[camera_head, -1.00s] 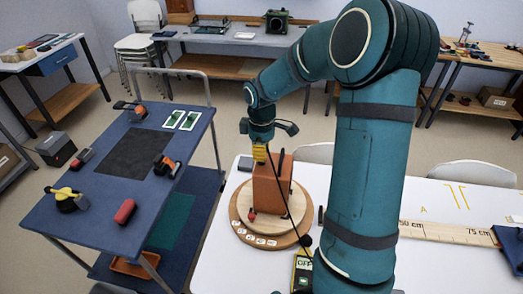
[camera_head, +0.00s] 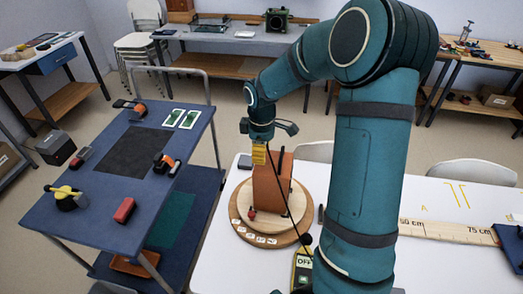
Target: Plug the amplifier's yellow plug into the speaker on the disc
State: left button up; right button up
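The speaker (camera_head: 269,190) is a brown-orange box standing upright on a round wooden disc (camera_head: 240,225) on the white table. My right gripper (camera_head: 259,143) points down at the speaker's top, from the back left. It appears shut on the yellow plug (camera_head: 259,155), which is at the speaker's upper left edge. I cannot tell whether the plug touches the speaker or sits in a socket. A thin black cable runs down past the speaker's front to a yellow-and-black unit (camera_head: 303,268), probably the amplifier, with a display reading OFF. My arm hides part of the table. My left gripper is not in view.
A small red part (camera_head: 252,213) is at the speaker's lower front. White labels line the disc's front rim. A blue cart (camera_head: 95,215) with tools stands left of the table. A ruler (camera_head: 445,232) lies at right. The table's front left is clear.

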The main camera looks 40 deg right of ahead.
notch_tip(320, 180, up, 12)
jog(key=shift+r, duration=0.1)
jog(key=w+a+f+m+y, duration=0.1)
jog(key=a+f, duration=0.6)
jog(key=f, duration=0.3)
jog(key=w+a+f+m+y, duration=0.1)
jog(key=w+a+f+m, duration=0.1)
jog(key=a+f, duration=0.6)
jog(key=s+a+f+m, duration=0.2)
jog(key=s+a+f, duration=0.2)
jog(key=f, duration=0.1)
jog(key=s+a+f+m+t+y, duration=0.1)
jog(key=s+a+f+m, duration=0.1)
jog(key=s+a+f, duration=0.2)
jog(key=s+a+f+m+t+y+b, duration=0.1)
jog(key=s+a+f+m, duration=0.1)
jog(key=s+a+f, duration=0.3)
jog(key=shift+a+f+m, duration=0.15)
jog(key=shift+f+m, duration=0.05)
jog(key=shift+f, duration=0.5)
jog(key=shift+a+f+m, duration=0.1)
jog(key=shift+f+m, duration=0.1)
jog(key=shift+f, duration=0.45)
